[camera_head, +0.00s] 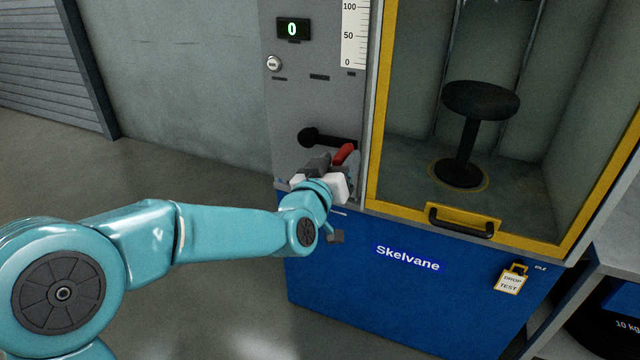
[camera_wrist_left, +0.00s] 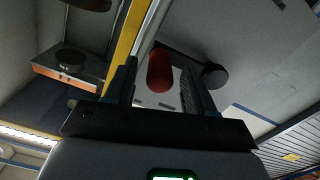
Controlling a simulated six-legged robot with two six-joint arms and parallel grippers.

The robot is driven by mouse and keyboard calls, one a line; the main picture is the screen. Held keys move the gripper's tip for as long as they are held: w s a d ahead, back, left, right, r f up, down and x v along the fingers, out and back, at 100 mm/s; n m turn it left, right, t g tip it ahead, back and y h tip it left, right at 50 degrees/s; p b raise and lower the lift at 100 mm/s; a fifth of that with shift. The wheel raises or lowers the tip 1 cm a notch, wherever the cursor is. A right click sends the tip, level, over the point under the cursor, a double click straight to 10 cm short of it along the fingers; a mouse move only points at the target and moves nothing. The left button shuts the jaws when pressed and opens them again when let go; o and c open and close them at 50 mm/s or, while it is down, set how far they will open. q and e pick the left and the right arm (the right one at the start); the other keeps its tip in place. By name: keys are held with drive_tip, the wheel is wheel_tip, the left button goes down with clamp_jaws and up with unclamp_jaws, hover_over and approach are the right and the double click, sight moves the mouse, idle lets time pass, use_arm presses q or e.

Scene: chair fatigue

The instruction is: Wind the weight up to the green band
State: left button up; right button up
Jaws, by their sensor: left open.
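The winding crank has a black hub and arm (camera_head: 325,139) on the grey panel of the test machine, and a red handle (camera_head: 345,153) at the arm's right end. My left gripper (camera_head: 336,168) is at the handle, its fingers partly hidden by the wrist. In the left wrist view the red handle (camera_wrist_left: 159,72) shows between the two open fingers, with the crank hub (camera_wrist_left: 214,76) to its right. Whether a finger touches the handle cannot be told. A white scale (camera_head: 354,35) shows marks from 0 to 100. The weight and green band are not visible. My right gripper is not in view.
A display (camera_head: 292,29) reads 0, above a round silver knob (camera_head: 273,63). A yellow-framed door (camera_head: 375,120) with a black handle (camera_head: 460,221) encloses a black stool (camera_head: 480,100). Open floor lies left of the machine.

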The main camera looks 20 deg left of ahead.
use_arm(q)
drive_tip(key=s+p, duration=0.1)
drive_tip(key=s, duration=1.3)
drive_tip(key=shift+a+p, duration=0.2)
drive_tip(key=shift+p, duration=0.15)
drive_tip(key=shift+s, duration=0.1)
